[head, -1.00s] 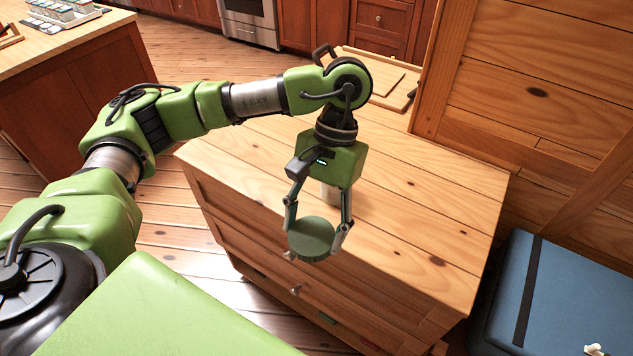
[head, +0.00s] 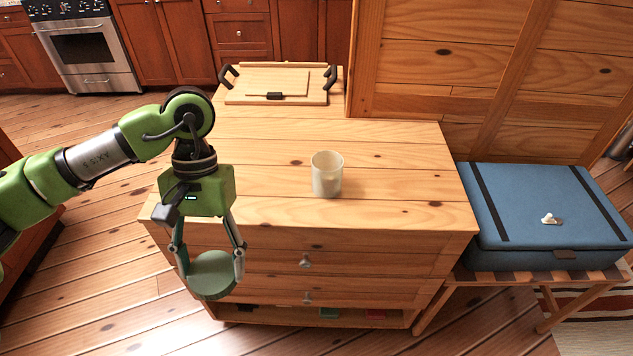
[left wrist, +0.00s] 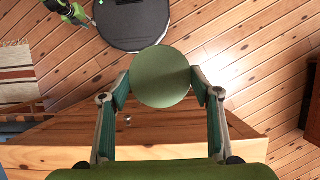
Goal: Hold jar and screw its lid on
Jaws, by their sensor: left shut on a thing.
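The jar (head: 327,176), whitish and translucent, stands upright and open on top of the wooden dresser (head: 400,160). The round green lid (head: 212,276) is between the fingers of my left gripper (head: 211,262), which is shut on it. The gripper points down in front of the dresser's front edge, left of the jar and apart from it. In the left wrist view the lid (left wrist: 161,77) shows as a flat green disc between the two fingertips.
A wooden tray with dark handles (head: 276,88) lies at the dresser's back. A blue case (head: 535,205) with a small white item sits on a slatted stand at right. The dresser top around the jar is clear. A wooden wall panel rises behind at right.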

